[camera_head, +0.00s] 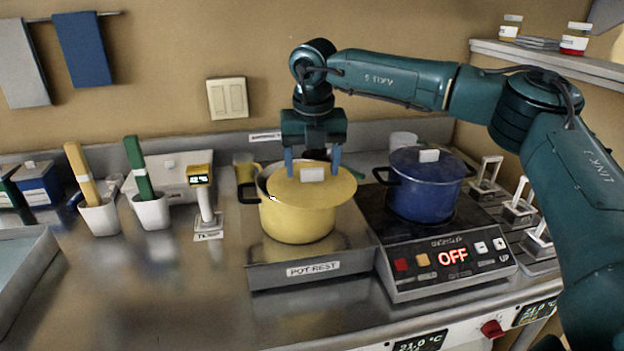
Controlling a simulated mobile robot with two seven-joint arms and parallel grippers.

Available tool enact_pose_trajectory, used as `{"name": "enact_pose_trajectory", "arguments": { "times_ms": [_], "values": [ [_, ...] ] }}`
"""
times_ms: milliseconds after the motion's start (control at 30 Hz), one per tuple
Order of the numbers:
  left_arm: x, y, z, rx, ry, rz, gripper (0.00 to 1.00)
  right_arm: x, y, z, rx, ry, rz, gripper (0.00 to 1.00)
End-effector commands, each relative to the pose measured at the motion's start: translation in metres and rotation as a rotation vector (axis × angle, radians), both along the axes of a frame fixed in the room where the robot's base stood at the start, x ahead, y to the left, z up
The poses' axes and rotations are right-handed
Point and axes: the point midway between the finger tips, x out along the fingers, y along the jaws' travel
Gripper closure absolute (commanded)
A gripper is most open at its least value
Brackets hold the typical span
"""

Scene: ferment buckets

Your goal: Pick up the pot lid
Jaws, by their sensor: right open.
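A yellow pot (295,222) stands on the grey pot rest (312,274) in the middle. Its yellow lid (335,190), with a pale block-shaped knob (312,174), lies off-centre to the right, and part of the pot's open rim shows at the left. My right gripper (313,163) points down over this lid. Its two fingers are apart, one on each side of the knob in the picture; I cannot tell whether they touch anything. A blue pot (425,197) with a blue lid (405,159) and pale knob stands on the hot plate to the right. My left gripper is out of view.
The hot plate (400,282) reads OFF. White cups (100,217) with yellow and green upright tools, and a small gauge stand (205,200), are at the left. A shelf (550,58) with jars is at upper right.

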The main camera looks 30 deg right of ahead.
Motion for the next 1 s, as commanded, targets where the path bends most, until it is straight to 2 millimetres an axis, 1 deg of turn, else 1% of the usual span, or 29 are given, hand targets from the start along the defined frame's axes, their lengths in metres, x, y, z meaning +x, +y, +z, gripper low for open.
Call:
{"name": "enact_pose_trajectory", "arguments": {
  "times_ms": [200, 233, 867, 900, 1000],
  "values": [
    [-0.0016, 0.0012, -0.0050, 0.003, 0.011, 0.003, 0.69, 0.0002, -0.0001, -0.0012, 0.000, -0.001, 0.000, 0.33],
    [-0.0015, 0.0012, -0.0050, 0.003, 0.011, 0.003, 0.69, 0.0002, -0.0001, -0.0011, 0.000, -0.001, 0.000, 0.34],
    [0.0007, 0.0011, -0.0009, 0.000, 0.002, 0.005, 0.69, 0.0003, 0.0002, -0.0001, 0.000, -0.002, 0.000, 0.86],
    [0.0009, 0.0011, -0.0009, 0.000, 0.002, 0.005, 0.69, 0.0003, 0.0002, -0.0001, 0.000, -0.002, 0.000, 0.88],
    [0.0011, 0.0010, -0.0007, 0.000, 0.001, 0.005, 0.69, 0.0003, 0.0003, -0.0001, 0.000, -0.002, 0.000, 0.88]
  ]
}}
